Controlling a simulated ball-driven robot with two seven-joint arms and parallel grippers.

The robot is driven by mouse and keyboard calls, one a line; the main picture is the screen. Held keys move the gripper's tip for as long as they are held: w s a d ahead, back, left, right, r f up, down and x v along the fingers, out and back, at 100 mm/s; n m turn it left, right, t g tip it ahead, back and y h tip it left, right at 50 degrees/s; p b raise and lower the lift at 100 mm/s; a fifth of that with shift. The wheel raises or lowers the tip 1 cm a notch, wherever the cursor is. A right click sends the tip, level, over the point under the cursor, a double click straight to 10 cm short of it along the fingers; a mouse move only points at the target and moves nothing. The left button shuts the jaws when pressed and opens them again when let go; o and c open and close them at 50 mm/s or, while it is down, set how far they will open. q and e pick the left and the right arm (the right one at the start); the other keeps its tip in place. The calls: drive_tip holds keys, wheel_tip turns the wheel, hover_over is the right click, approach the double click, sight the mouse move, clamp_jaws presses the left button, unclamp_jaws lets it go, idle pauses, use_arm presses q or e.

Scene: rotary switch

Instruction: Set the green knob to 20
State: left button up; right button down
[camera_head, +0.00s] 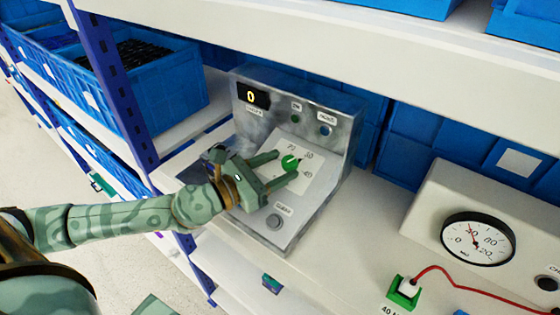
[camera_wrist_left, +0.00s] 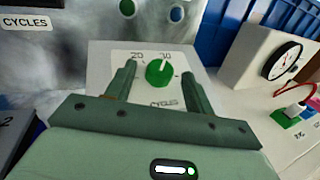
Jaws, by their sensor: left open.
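The green knob (camera_head: 290,162) sits on the sloped white dial plate of a grey control box (camera_head: 335,165). Printed numbers 20, 30 and 40 surround it in the head view. In the left wrist view the knob (camera_wrist_left: 160,73) shows a pale mark near its upper right edge, seemingly toward the 30. My left gripper (camera_head: 287,164) is open, with one finger on each side of the knob. In the wrist view its fingers (camera_wrist_left: 159,76) appear apart from the knob; contact is hard to tell. My right gripper is not in view.
The box has a display (camera_head: 252,97) reading 0, a grey button (camera_head: 274,222) and two small lamps. A gauge (camera_head: 478,240) and a green socket with a red cable (camera_head: 403,293) are at the right. Blue bins and a shelf (camera_head: 400,40) are behind and above.

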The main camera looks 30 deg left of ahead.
use_arm(q)
drive_tip(key=shift+w+d, duration=0.3)
drive_tip(key=shift+w, duration=0.2)
drive_tip(key=c, duration=1)
drive_tip(key=shift+o, duration=0.2)
